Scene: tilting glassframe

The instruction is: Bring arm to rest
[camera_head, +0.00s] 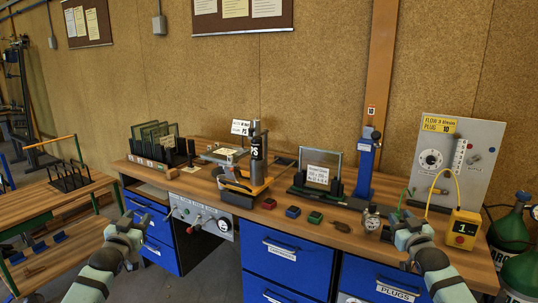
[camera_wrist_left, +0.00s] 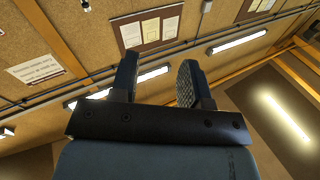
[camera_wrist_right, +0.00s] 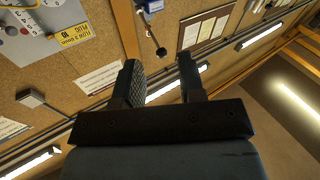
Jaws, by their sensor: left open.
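My left gripper (camera_head: 127,218) is raised in front of the bench's left end, over the floor gap between the two benches. Its two fingers stand apart with nothing between them in the left wrist view (camera_wrist_left: 157,78). My right gripper (camera_head: 403,218) is raised in front of the bench's right part, near the small gauge. Its fingers are also apart and empty in the right wrist view (camera_wrist_right: 160,78). Both wrist cameras look up at the wall and ceiling. A framed glass pane (camera_head: 320,171) stands in a dark holder on the bench.
The wooden bench (camera_head: 285,227) carries a rack of glass panes (camera_head: 158,143), an orange-and-black tilting device (camera_head: 247,178), small coloured blocks (camera_head: 293,211) and a yellow box (camera_head: 463,228). Blue drawers (camera_head: 283,262) are below. Green cylinders (camera_head: 510,235) stand at right. A side bench (camera_head: 40,225) is at left.

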